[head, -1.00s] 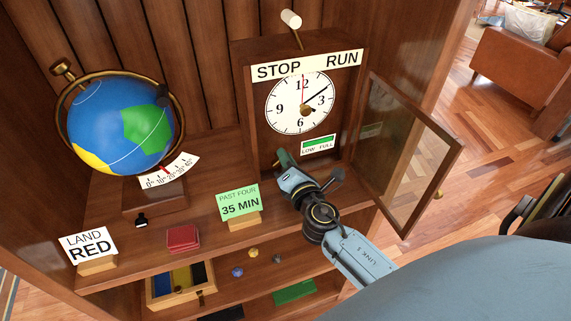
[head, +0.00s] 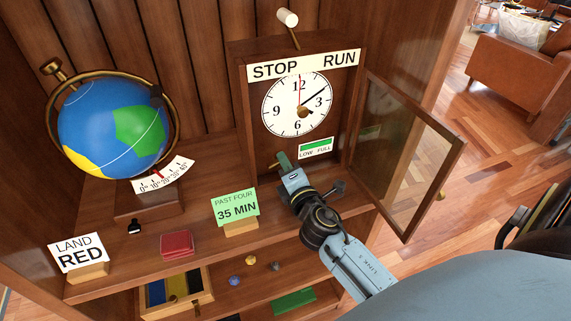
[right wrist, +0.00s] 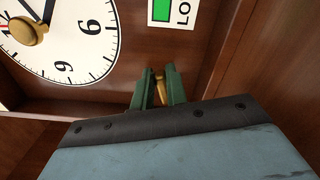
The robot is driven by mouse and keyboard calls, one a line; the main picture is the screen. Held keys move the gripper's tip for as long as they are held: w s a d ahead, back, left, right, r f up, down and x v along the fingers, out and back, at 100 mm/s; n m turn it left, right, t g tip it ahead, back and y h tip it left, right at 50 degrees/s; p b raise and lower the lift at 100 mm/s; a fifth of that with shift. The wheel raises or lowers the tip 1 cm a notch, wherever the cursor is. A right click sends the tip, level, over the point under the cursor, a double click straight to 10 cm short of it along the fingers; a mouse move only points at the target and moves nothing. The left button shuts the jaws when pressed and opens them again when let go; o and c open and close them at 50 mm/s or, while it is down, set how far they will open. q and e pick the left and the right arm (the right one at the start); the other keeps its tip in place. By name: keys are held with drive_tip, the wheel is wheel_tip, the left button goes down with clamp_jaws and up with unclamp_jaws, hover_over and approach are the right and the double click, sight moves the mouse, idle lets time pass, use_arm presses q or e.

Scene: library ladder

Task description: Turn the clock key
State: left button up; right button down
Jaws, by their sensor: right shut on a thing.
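The clock (head: 297,104) stands in a wooden case with its glass door (head: 408,150) swung open to the right. Its long black hand points near 2, its short hand points to the lower right, and a thin red hand points near 12. My right gripper (head: 283,160) is at the lower part of the case, below the dial. In the right wrist view its green fingers (right wrist: 159,88) are shut on a small brass piece, the clock key (right wrist: 159,80), mostly hidden between them. A LOW–FULL gauge (head: 315,148) shows green. My left gripper is out of view.
A white-knobbed lever (head: 287,18) above the STOP/RUN plate leans left. A globe (head: 115,130), a red block (head: 177,244), and cards reading LAND RED (head: 80,251) and PAST FOUR 35 MIN (head: 235,206) stand left. The open door bounds my right arm's right side.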

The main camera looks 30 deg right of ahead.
drive_tip(key=c, duration=1.4)
unclamp_jaws()
